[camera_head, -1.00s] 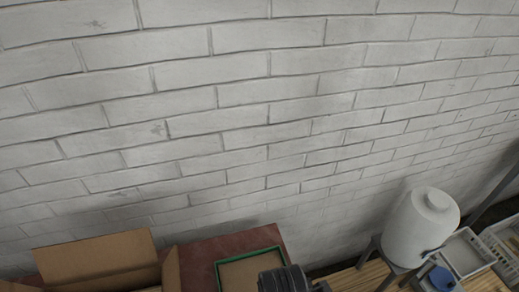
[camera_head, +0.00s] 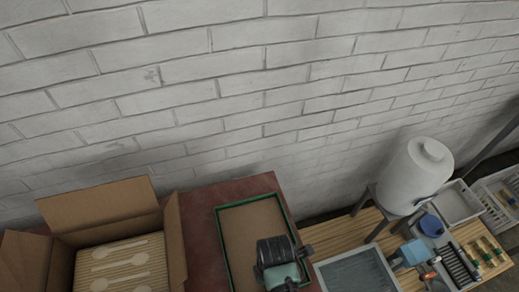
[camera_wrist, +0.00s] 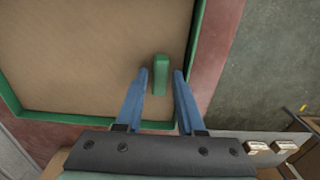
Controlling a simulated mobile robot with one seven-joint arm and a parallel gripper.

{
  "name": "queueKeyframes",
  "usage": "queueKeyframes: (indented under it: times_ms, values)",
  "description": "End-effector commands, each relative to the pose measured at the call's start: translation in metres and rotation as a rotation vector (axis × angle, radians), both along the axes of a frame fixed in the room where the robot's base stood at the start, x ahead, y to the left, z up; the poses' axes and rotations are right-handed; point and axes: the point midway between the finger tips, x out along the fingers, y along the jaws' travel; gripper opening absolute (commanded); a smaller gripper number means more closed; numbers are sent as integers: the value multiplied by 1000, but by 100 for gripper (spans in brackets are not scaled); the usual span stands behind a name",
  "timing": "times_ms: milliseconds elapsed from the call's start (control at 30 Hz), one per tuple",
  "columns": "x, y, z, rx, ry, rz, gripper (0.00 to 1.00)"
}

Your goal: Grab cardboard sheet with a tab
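The brown cardboard sheet (camera_head: 245,225) lies flat inside a green-rimmed tray (camera_head: 218,235) on the red surface. In the wrist view the sheet (camera_wrist: 80,55) fills the upper left, and a green tab (camera_wrist: 161,75) shows near its lower right corner. My gripper (camera_wrist: 160,72) has two blue fingers, spread apart, one on each side of the tab. Gaps show between the tab and both fingers; their height above the sheet is unclear. In the head view my dark gripper body (camera_head: 280,260) is over the tray's lower right part, hiding that corner.
An open cardboard box (camera_head: 100,205) holding wooden spoon-shaped pieces stands to the left. To the right are a grey tray (camera_head: 357,273), a white tank (camera_head: 417,175) on a stand, and several tools on a wooden table. A white brick wall is behind.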

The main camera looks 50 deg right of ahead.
Motion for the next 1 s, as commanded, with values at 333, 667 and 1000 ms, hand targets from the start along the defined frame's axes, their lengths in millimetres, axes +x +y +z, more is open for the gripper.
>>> queueKeyframes:
  times_ms: [333, 667, 1000]
  values:
    - [0, 0, -3, 0, 0, 0, 23]
    - [0, 0, -3, -1, -1, 0, 0]
    - [1, -1, 10, -2, -3, 0, 0]
